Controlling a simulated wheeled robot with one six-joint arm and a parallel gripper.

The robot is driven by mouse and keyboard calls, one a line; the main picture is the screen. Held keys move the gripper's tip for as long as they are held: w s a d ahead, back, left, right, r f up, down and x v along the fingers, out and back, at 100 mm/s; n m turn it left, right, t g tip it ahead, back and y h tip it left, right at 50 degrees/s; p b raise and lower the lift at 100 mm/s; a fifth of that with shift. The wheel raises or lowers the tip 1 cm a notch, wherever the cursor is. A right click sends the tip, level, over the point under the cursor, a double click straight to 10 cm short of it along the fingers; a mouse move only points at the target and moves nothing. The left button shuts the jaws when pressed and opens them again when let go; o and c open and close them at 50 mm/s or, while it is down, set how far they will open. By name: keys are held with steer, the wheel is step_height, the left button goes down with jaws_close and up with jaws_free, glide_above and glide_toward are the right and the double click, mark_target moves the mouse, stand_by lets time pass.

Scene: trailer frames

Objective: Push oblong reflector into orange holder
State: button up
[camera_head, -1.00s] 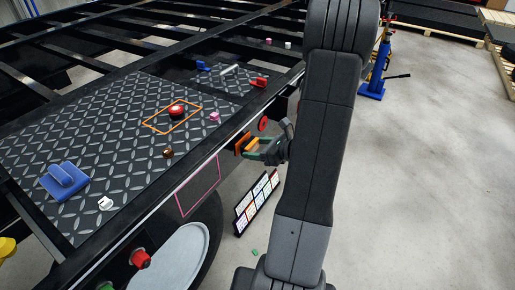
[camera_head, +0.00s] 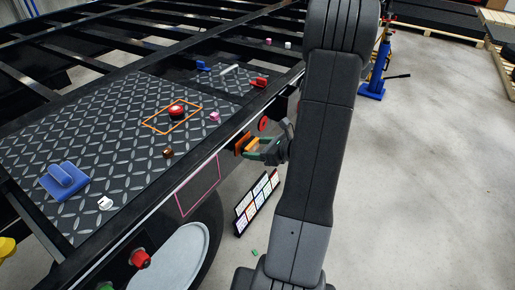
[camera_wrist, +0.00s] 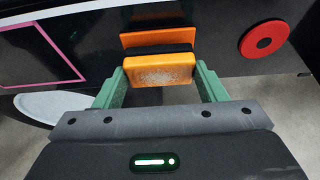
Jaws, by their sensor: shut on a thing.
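The oblong reflector (camera_wrist: 160,73) is an amber block with a dark back. It sits between the green fingers of my gripper (camera_wrist: 161,84) in the wrist view. The orange holder (camera_wrist: 150,38) is on the dark side rail, directly behind the reflector. The reflector overlaps the holder's lower part in this view, and I cannot tell whether they touch. In the head view the orange holder (camera_head: 242,143) and the reflector (camera_head: 251,146) show at the trailer's side, with my gripper (camera_head: 259,149) beside them. My gripper is shut on the reflector.
A round red reflector (camera_wrist: 264,41) is on the rail right of the holder. A pink outlined rectangle (camera_wrist: 38,52) is to the left. A board of coloured labels (camera_head: 256,202) stands below the rail. Small coloured items lie on the tread plate (camera_head: 100,133).

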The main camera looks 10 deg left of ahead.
steer(key=shift+w+a, duration=0.2)
steer(key=shift+a, duration=0.3)
steer(key=o, duration=1)
steer(key=v, duration=1.3)
steer(key=shift+s+d+r+p, duration=0.1)
steer(key=shift+s+d+p, duration=0.05)
steer(key=shift+d+p, duration=0.25)
steer(key=shift+a, duration=0.1)
steer(key=x, duration=1.3)
steer(key=shift+a+b, duration=0.3)
steer(key=shift+b, duration=0.1)
steer(key=shift+d, duration=0.1)
